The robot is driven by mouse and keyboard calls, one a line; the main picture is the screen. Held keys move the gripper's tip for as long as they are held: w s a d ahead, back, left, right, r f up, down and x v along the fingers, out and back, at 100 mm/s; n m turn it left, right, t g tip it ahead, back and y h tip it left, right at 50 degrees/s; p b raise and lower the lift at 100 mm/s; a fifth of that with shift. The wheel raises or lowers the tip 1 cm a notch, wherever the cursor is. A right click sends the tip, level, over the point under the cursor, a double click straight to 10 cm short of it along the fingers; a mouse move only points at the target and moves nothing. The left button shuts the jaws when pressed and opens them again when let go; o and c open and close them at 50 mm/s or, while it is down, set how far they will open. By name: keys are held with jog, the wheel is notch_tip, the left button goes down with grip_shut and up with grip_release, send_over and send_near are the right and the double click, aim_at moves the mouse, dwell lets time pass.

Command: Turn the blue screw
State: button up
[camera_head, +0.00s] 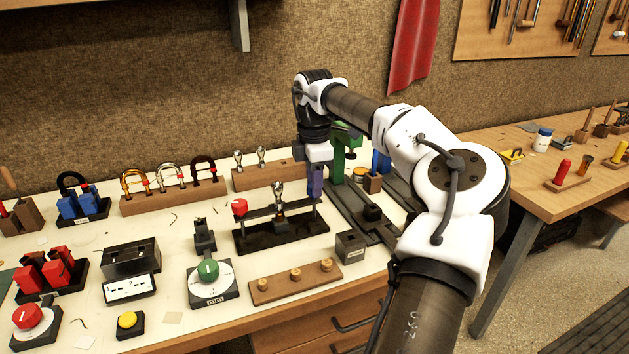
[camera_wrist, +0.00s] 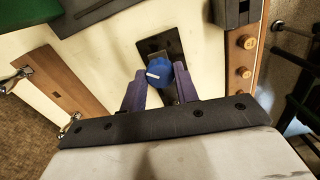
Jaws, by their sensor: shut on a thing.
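The blue screw (camera_wrist: 158,74) has a round head with a white mark and sits between my purple fingertips in the wrist view. My gripper (camera_head: 315,193) points down at the right end of a black fixture (camera_head: 282,238) in the head view. It also shows in the wrist view (camera_wrist: 160,80), shut on the blue screw. In the head view the screw is hidden by my fingers. A red knob (camera_head: 239,207) is at the fixture's left end, and a small silver cup-shaped piece (camera_head: 279,190) stands at its middle.
A green-posted stand (camera_head: 345,155) is close behind and right of my gripper. A grey block (camera_head: 350,246) and a wooden strip with pegs (camera_head: 296,281) lie in front. A wooden rack with silver pieces (camera_head: 265,175) stands behind. A green dial (camera_head: 208,270) is front left.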

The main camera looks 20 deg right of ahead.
jog(key=o, duration=1)
jog(key=shift+c, duration=0.2)
notch_tip(320, 180, up, 14)
jog(key=shift+s+f, duration=0.1)
jog(key=shift+f, duration=0.05)
